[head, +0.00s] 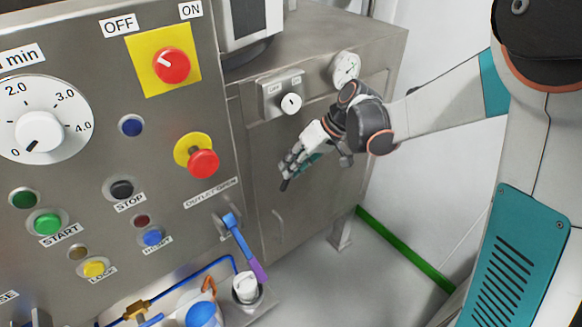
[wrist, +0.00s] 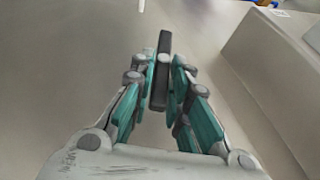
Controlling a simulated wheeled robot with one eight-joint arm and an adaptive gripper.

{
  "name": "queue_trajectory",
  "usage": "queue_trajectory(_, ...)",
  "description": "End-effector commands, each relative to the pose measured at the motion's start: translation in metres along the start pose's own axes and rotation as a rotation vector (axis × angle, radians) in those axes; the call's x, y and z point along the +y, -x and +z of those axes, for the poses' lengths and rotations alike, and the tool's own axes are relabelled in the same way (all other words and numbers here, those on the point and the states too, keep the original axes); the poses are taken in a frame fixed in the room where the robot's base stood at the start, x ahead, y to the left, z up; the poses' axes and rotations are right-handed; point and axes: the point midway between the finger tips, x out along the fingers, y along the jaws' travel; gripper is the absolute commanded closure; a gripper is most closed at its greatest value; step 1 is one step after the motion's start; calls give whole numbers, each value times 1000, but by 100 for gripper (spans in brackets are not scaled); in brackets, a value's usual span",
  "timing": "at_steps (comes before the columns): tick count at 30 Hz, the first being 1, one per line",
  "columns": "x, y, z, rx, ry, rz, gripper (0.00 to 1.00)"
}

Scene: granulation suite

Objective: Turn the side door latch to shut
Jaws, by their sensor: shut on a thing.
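The side door latch is a dark bar (wrist: 163,42) with a light round pivot, standing out from the grey metal door (head: 325,205). In the wrist view it runs nearly upright in the picture, between the fingertips. My gripper (wrist: 164,68) is shut on the latch, with a teal-padded finger on each side. In the head view my gripper (head: 291,170) reaches to the door from the right, and only the dark lower end of the latch (head: 285,185) shows below the fingers. The fingers hide the rest of it there.
A small switch box with a white knob (head: 291,103) and a round gauge (head: 346,67) sit above my gripper. The control panel (head: 95,130), with several buttons and dials, stands to the left. A blue outlet lever (head: 239,238) sticks out low. Floor at right is clear.

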Motion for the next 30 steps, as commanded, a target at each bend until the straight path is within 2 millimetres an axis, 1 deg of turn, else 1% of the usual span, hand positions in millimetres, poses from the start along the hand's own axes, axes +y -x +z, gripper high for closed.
queue_trajectory(1,5,-1,0,2,-21,-41,100)
queue_trajectory(11,14,-4,1,3,-139,-332,100)
queue_trajectory(24,21,-9,4,1,-293,-710,100)
queue_trajectory(30,23,-12,4,1,-351,-849,100)
